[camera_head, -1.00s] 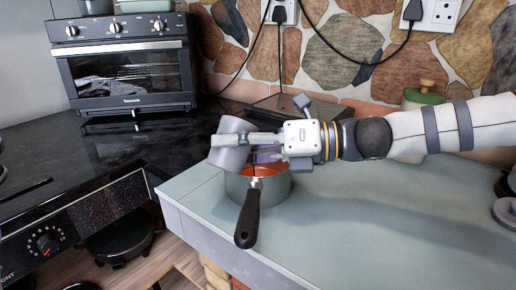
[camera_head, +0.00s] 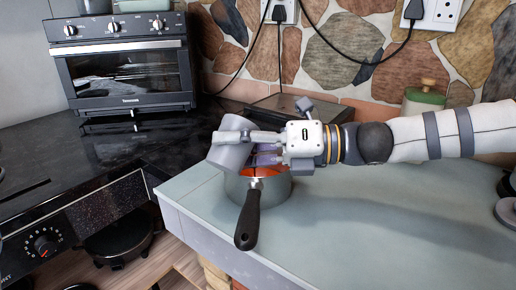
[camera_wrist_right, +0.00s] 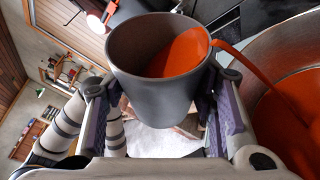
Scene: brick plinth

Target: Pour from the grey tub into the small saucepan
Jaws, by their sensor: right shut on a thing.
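The grey tub (camera_head: 226,155) is tilted above the small saucepan (camera_head: 278,188). My right gripper (camera_head: 250,148) is shut on the tub, with one finger on each side of it in the right wrist view (camera_wrist_right: 165,88). Orange-red liquid is inside the tub (camera_wrist_right: 150,97). A thin stream (camera_wrist_right: 240,60) runs over its lip into the saucepan, where the same liquid lies. The saucepan stands upright on the pale counter, its dark handle (camera_head: 248,215) pointing toward me. My left gripper is not in view.
A toaster oven (camera_head: 125,70) stands at the back left. A stove with a knob (camera_head: 45,246) is at the lower left.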

